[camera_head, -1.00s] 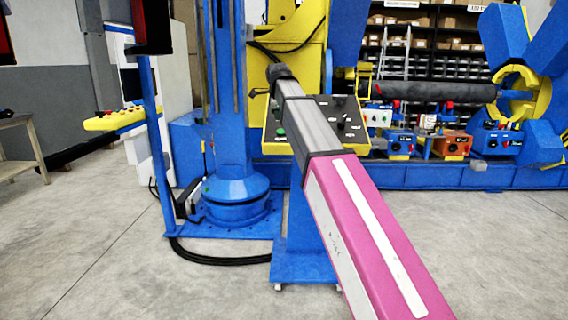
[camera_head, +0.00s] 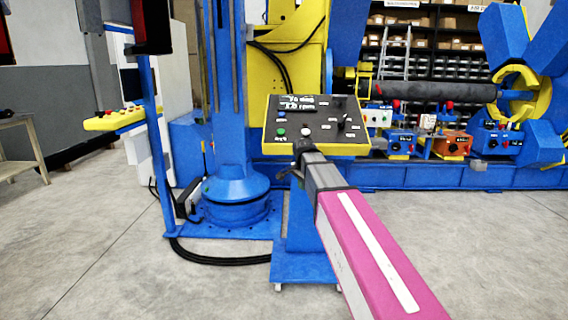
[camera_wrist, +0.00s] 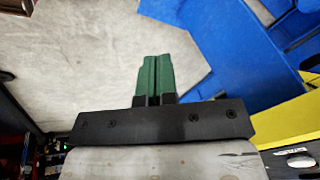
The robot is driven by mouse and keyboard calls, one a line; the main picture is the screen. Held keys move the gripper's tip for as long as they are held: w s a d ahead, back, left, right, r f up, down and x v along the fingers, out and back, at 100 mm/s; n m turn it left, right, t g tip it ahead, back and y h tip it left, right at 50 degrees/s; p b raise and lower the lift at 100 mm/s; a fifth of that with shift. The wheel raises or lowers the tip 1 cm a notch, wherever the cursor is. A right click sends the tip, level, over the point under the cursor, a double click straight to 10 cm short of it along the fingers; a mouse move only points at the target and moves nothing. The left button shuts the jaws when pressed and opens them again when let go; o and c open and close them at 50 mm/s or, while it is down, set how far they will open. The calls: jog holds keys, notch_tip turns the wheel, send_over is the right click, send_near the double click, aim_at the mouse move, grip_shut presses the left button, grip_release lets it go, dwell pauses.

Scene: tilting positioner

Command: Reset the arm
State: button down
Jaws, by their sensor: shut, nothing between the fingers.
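My gripper (camera_wrist: 156,62) has green fingers that lie together in the wrist view, with nothing between them. They point over bare grey floor. In the head view my pink and grey arm reaches from the lower right. Its dark end is in front of the lower edge of a yellow-framed control panel (camera_head: 318,118). The fingers are too small there to make out clearly. The panel has a black face with several buttons and knobs; my arm's end hides a little of its lower edge.
The panel stands on a blue stand with a base (camera_head: 303,266). A blue column (camera_head: 232,110) stands to its left, with black cables on the floor. A yellow button box (camera_head: 114,120) is further left. The positioner with a dark roller (camera_head: 435,91) is behind right. Floor is clear in front.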

jog(key=s+d+f+n+g, duration=0.1)
jog(key=s+d+f+n, duration=0.2)
jog(key=s+f, duration=0.4)
jog(key=s+d+f+n+g, duration=0.1)
jog(key=s+d+f+n, duration=0.3)
jog(key=s+f, duration=0.4)
jog(key=s+d+f+n+g, duration=0.1)
jog(key=s+d+f+n, duration=0.2)
jog(key=s+f, duration=0.5)
notch_tip(320, 180, down, 4)
jog(key=shift+s+d+f+n, duration=0.15)
jog(key=shift+d+n, duration=0.15)
jog(key=shift+d, duration=0.3)
jog(key=shift+d, duration=0.1)
